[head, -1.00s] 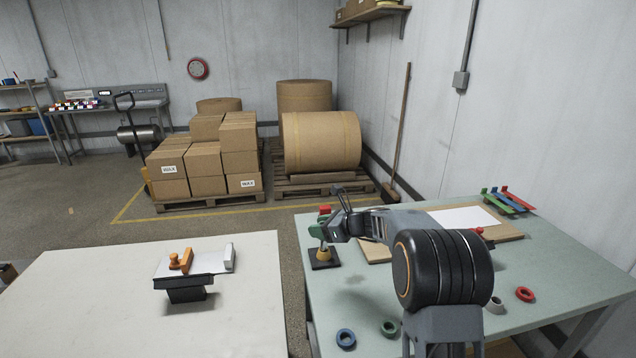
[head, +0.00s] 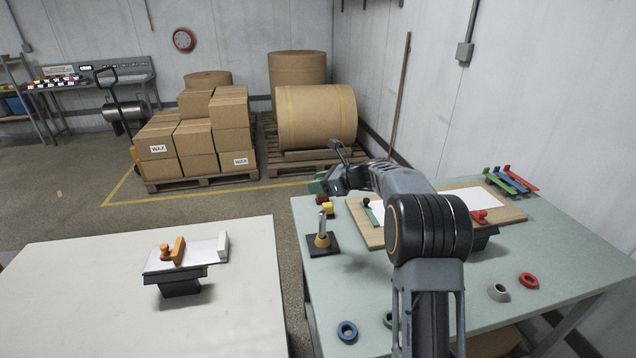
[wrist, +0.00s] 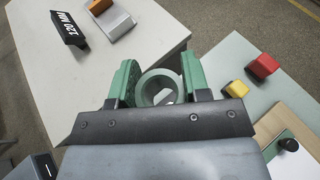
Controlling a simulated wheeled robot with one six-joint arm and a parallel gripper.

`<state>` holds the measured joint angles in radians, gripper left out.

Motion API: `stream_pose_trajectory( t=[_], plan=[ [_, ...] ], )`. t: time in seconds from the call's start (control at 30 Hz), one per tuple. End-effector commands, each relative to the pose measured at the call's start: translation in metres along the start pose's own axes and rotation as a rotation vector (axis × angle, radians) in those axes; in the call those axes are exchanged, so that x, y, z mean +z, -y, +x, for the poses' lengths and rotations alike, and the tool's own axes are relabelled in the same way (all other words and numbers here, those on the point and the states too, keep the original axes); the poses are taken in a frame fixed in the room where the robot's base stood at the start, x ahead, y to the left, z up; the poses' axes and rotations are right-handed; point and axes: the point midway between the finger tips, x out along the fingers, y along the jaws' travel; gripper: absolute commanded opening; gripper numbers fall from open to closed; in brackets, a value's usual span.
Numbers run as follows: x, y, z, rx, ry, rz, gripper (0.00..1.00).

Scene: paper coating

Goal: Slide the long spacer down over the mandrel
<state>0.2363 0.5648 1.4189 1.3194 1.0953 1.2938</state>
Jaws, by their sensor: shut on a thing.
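My gripper (wrist: 160,88) is shut on a hollow grey-green spacer (wrist: 146,92), seen end-on between the green jaws in the wrist view. Its length cannot be judged from this angle. A pale grey shape shows through its hole; I cannot tell what it is. In the head view my gripper (head: 320,184) is raised above the far left edge of the green table. The mandrel (head: 322,226) stands there on a square black base (head: 332,250), with a metal post and an orange-yellow lower part. The post's top is clear, and the gripper is above and apart from it.
Yellow (head: 328,208) and red (head: 322,199) blocks sit behind the mandrel. A wooden board (head: 362,233) with paper lies to its right. Blue (head: 347,332), grey (head: 498,292) and red (head: 528,281) rings lie nearer the front. A white table (head: 90,300) is at left.

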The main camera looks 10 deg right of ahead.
Motion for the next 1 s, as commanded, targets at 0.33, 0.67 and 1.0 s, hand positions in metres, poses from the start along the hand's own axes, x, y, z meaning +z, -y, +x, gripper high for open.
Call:
stream_pose_trajectory(
  t=[0.33,0.67,1.0],
  plan=[
    [-0.016,-0.001,0.005,0.000,-0.008,-0.001,0.18],
    [-0.042,-0.001,0.017,0.001,-0.007,-0.001,0.18],
    [-0.055,-0.001,0.022,0.001,-0.007,-0.001,0.18]
  ],
)
